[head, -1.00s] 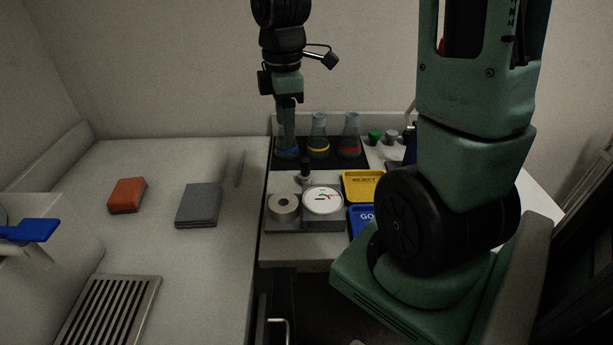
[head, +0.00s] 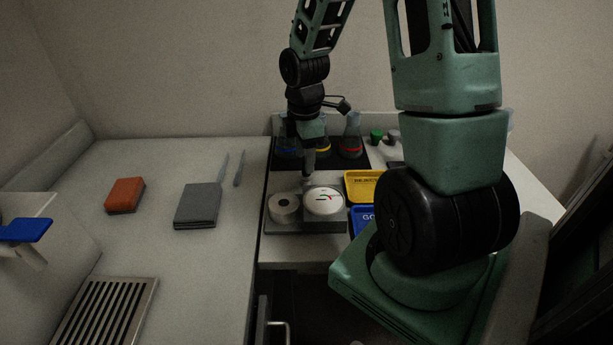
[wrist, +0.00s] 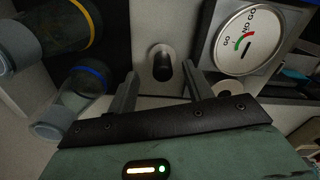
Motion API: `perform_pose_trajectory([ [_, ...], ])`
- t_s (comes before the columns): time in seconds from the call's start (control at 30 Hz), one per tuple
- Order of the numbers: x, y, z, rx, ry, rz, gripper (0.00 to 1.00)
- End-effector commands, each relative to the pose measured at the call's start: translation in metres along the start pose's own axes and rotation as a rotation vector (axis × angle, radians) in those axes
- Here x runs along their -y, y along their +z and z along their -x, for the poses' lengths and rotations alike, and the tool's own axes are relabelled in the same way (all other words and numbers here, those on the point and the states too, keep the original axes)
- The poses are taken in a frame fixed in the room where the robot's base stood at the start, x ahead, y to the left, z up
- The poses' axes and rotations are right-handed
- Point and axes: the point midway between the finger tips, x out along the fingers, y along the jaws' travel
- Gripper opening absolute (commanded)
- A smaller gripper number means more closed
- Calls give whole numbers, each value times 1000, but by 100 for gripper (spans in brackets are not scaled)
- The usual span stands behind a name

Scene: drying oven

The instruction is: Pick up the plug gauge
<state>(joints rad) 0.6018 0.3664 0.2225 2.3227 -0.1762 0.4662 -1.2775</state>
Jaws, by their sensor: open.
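The plug gauge (wrist: 162,66) has a dark round handle above a pale base and stands upright in the wrist view. My gripper (wrist: 160,78) is open, with one finger on each side of the gauge near the fingertips. I see a gap on both sides, and the fingers are not closed on it. In the head view my gripper (head: 309,171) points down just behind the dial gauge and mostly hides the plug gauge.
The white dial gauge (head: 324,201) and a metal ring (head: 283,207) sit just in front on a grey block. Flasks with coloured bands, such as the red-banded one (head: 351,140), stand close behind. A yellow REJECT tray (head: 360,184) and blue GO tray (head: 361,219) are to the right.

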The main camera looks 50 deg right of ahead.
Motion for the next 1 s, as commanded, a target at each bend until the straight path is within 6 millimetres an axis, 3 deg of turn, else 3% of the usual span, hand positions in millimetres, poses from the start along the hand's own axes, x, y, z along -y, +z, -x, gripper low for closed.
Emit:
perform_pose_trajectory([
  [0.4,5,4,-50,0,-4,2,51],
  [0.67,4,4,-53,-1,0,1,51],
  [0.7,4,4,-53,-1,0,1,48],
  [0.83,4,4,-53,-1,-1,1,12],
  [0.87,4,4,-53,-1,-1,1,8],
  [1.0,4,4,-52,-1,0,1,8],
])
